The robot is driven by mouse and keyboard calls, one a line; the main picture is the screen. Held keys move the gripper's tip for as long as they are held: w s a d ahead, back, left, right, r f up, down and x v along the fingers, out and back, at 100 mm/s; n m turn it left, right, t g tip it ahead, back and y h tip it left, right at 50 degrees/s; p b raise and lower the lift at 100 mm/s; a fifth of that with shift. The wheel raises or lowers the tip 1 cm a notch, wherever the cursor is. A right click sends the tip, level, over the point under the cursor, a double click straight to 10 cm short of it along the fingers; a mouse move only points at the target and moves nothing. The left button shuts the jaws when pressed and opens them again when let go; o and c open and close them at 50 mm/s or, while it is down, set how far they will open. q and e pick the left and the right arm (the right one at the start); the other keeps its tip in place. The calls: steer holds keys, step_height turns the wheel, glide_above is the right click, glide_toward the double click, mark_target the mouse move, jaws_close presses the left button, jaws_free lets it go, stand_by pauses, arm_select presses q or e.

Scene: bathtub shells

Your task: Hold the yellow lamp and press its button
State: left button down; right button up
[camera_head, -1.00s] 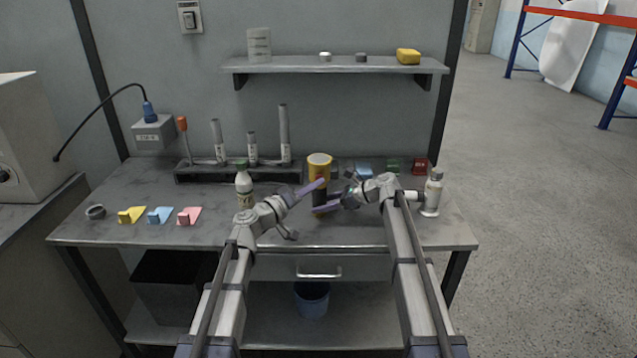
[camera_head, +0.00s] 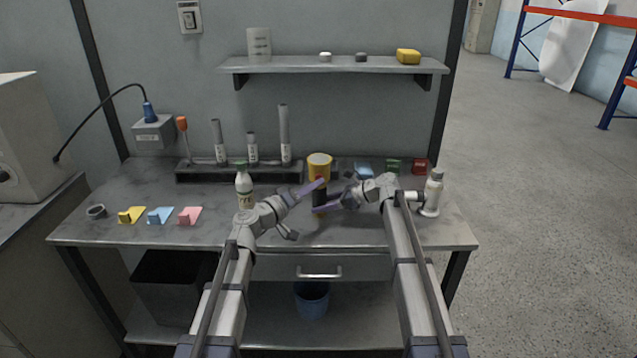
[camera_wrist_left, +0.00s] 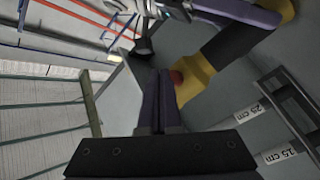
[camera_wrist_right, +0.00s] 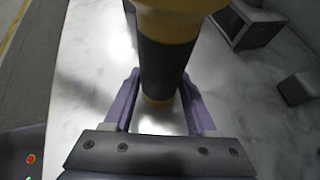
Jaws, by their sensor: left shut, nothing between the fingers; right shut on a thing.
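The yellow lamp (camera_head: 319,162) has yellow ends and a black handle and is held upright over the workbench. My right gripper (camera_head: 320,208) is shut on its black handle, which also shows between the purple fingers in the right wrist view (camera_wrist_right: 163,72). My left gripper (camera_head: 322,182) is shut and empty, close to the lamp in front of its upper part. In the left wrist view, a red button (camera_wrist_left: 176,78) on the lamp's yellow part lies just right of my closed fingertips (camera_wrist_left: 161,75). I cannot tell whether they touch it.
Another bottle (camera_head: 433,194) stands close to my right wrist. A rack with grey tubes (camera_head: 220,174) and small coloured blocks (camera_head: 393,166) line the back. The left front holds coloured pieces (camera_head: 160,215).

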arm_select(q)
steer(key=shift+w, duration=0.15)
steer(key=shift+w, duration=0.3)
stand_by(0.3)
steer(key=shift+w, duration=0.15)
stand_by(0.3)
steer(key=shift+s, duration=0.6)
steer(key=s, duration=0.6)
arm_select(e)
steer(key=o, duration=1.1)
